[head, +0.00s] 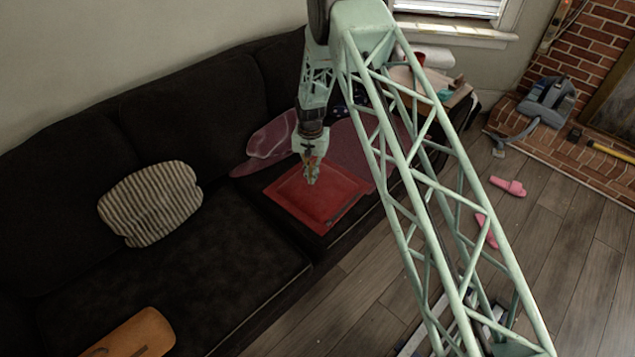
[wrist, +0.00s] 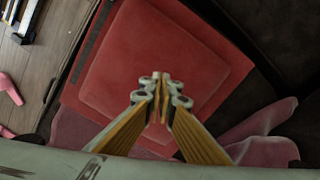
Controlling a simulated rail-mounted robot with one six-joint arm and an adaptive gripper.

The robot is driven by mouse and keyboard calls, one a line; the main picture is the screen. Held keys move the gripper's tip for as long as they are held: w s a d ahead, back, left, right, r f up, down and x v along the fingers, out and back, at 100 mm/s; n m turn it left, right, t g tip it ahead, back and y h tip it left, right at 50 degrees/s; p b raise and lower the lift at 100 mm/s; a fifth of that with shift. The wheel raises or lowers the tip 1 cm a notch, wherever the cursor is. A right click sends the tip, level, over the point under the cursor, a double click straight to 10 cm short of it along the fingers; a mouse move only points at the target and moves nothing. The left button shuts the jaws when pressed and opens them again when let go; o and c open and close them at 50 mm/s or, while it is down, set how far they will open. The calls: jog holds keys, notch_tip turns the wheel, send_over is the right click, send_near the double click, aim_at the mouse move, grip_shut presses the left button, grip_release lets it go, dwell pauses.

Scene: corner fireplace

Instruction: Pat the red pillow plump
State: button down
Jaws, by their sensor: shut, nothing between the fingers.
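The red pillow (head: 322,201) lies flat on the right seat of the dark sofa, its raised square middle facing up. It fills much of the wrist view (wrist: 200,40). My gripper (head: 311,180) is above the pillow's upper left part in the head view. In the wrist view my gripper (wrist: 158,78) is shut and empty, with its fingertips over the pillow's raised middle. I cannot tell whether the fingertips touch the fabric. The part of the pillow under the fingers is hidden.
A pink blanket (head: 270,140) lies behind the pillow. A striped pillow (head: 150,203) and an orange-brown board-like object (head: 135,333) are on the sofa (head: 205,300). A side table (head: 457,96) with items stands beyond. Pink slippers (head: 508,186) lie on the floor.

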aim_at(318, 181)
jog(key=shift+f, duration=0.25)
dwell(0.4)
jog(key=shift+f+b, duration=0.75)
jog(key=shift+f, duration=0.55)
jog(key=shift+w+d+r, duration=0.1)
jog(key=shift+r, duration=0.05)
jog(key=shift+w+d+r, duration=0.55)
jog(key=shift+w+r, duration=0.1)
jog(key=shift+r, duration=0.05)
jog(key=shift+w+d+r, duration=0.5)
jog(key=shift+w+r, duration=0.15)
jog(key=shift+r, duration=0.05)
jog(key=shift+f, duration=0.25)
jog(key=shift+f+b, duration=0.55)
jog(key=shift+f, duration=0.8)
jog(key=shift+w+d+r, duration=0.1)
jog(key=shift+r, duration=0.05)
